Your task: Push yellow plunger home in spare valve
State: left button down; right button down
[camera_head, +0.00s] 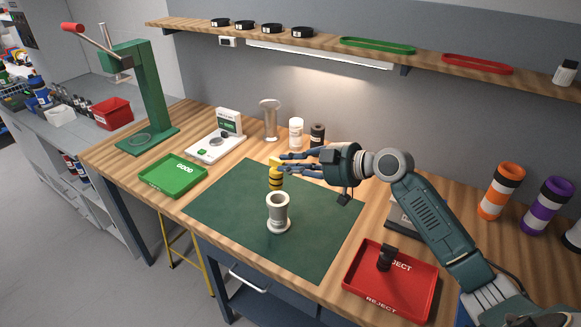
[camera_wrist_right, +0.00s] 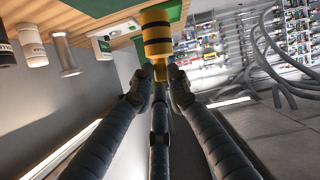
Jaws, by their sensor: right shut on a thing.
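The yellow plunger (camera_head: 276,180) with black rings is held upright by my right gripper (camera_head: 281,161). The fingers are shut on its narrow top stem. In the right wrist view the plunger (camera_wrist_right: 158,42) extends beyond the fingertips (camera_wrist_right: 160,76), its ringed body free. A pale grey hollow valve body (camera_head: 278,213) with a round base stands upright on the green mat. In the head view the plunger's lower end shows just above the valve's open rim, apart from it; whether it is directly over the opening or behind it, I cannot tell. My left gripper is not in view.
A green GOOD tray (camera_head: 149,184) and a white scale (camera_head: 207,150) stand left of the green mat (camera_head: 320,240). A red REJECT tray (camera_head: 362,299) with a black part (camera_head: 386,258) lies at front right. A green press (camera_head: 152,100) stands back left. The mat around the valve is clear.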

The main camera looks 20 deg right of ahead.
jog(key=shift+n, duration=0.6)
jog(key=shift+f+b, duration=2.05)
jog(key=shift+b, duration=0.45)
jog(key=shift+b, duration=0.3)
jog(key=shift+f+b, duration=2.3)
jog(key=shift+f, duration=0.35)
jog(key=shift+f+b, duration=0.3)
jog(key=shift+f, duration=0.1)
jog(key=shift+f, duration=0.35)
jog(key=shift+s+f, duration=0.1)
jog(key=c, duration=1.6)
grip_release()
